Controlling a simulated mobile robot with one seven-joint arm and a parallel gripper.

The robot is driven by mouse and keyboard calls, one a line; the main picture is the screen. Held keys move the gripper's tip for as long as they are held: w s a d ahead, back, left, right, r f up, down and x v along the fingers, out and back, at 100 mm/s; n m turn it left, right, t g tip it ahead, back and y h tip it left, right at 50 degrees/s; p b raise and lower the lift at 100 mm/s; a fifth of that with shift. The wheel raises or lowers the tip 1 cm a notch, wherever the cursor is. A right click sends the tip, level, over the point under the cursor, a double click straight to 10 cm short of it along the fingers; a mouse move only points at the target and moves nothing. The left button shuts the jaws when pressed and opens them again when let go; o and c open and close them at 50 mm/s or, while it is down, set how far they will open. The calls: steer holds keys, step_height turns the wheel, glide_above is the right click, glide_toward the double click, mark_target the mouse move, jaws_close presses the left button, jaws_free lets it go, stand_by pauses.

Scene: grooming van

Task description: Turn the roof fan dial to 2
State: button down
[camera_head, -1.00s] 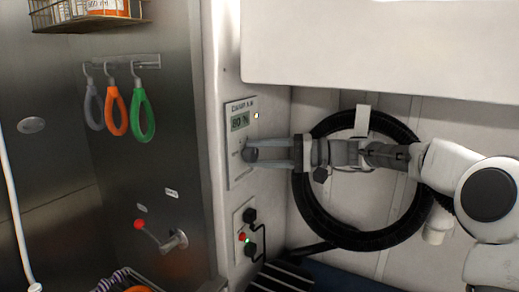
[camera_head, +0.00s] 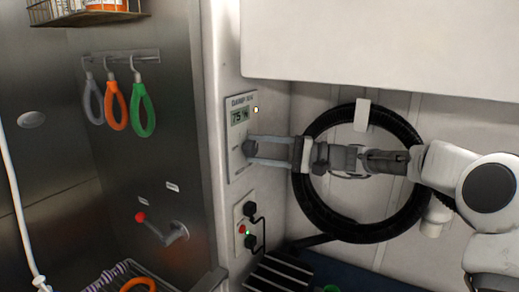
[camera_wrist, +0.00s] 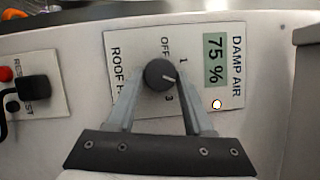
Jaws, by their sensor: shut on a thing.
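The roof fan dial (camera_wrist: 158,74) is a dark round knob with a pale pointer mark, on a white wall panel (camera_wrist: 118,60). In the wrist view OFF, 1 and 3 are readable around it. The pointer faces right, between 1 and 3; any label there is hidden by a finger. My gripper (camera_wrist: 160,80) is shut on the dial, one finger on each side. In the head view my gripper (camera_head: 252,149) reaches the dial (camera_head: 249,147) from the right. The panel display (camera_wrist: 215,60) reads 75 %, with a lit lamp (camera_wrist: 216,104) beside it.
A lower panel (camera_head: 241,218) carries black plugs, a red button and a green light. A coiled black hose (camera_head: 312,203) hangs behind my arm. Colored loops (camera_head: 116,108) hang on the steel wall left, above a red-tipped lever (camera_head: 141,217). A white cabinet (camera_head: 380,45) overhangs above.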

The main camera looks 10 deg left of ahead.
steer(key=shift+c, duration=1.5)
jaws_free()
steer(key=d, duration=0.7)
steer(key=shift+w+d+f, duration=0.2)
steer(key=shift+d+f, duration=0.05)
steer(key=shift+d, duration=0.05)
